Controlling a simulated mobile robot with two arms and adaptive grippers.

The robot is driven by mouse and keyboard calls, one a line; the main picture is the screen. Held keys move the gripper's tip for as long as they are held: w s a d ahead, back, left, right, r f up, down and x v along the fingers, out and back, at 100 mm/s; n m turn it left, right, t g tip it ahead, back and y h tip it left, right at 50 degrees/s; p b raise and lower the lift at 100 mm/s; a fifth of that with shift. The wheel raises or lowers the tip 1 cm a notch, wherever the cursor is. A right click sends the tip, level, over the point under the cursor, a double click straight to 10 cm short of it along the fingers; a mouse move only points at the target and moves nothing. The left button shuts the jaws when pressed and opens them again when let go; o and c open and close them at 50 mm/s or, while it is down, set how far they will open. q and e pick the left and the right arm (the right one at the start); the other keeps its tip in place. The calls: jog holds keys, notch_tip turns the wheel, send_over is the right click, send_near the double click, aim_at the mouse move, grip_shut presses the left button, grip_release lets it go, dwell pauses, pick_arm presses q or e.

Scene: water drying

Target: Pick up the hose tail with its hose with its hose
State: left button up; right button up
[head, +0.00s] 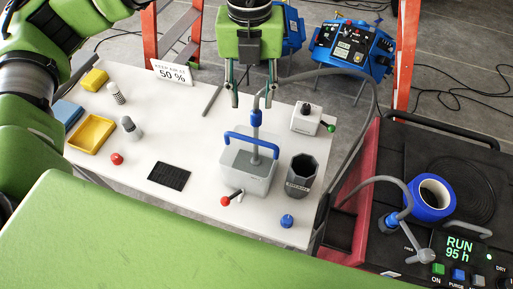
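The grey hose (374,94) arcs from the lower right over the table's right edge. Its tail, with a blue collar (256,118), stands upright over a clear square container (234,163) with a blue handle. The grey tube below the collar reaches down into the container. My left gripper (253,100) points down at the table's far edge. Its two fingers are apart, with a gap between them. The collar appears just below the fingertips; I cannot tell whether the fingers touch the hose. My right gripper is not in view.
The white table (141,135) holds a yellow tray (92,133), a black mat (169,176), a dark cup (300,174), a white box (306,119) and a blue knob (287,221). Right is a dark machine with a blue ring (432,197). Orange ladder legs (150,35) stand behind.

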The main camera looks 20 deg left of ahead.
aim_at(256, 106)
pick_arm(q)
jog(key=shift+w+d+f, duration=0.1)
jog(key=shift+f, duration=0.85)
jog(key=shift+w+d+f, duration=0.1)
jog(key=shift+d+f, duration=0.05)
jog(key=shift+f, duration=0.1)
jog(key=f+p, duration=0.3)
jog(key=f, duration=0.1)
jog(key=shift+w+f, duration=0.1)
jog(key=shift+w, duration=0.25)
jog(key=shift+f, duration=0.4)
grip_shut()
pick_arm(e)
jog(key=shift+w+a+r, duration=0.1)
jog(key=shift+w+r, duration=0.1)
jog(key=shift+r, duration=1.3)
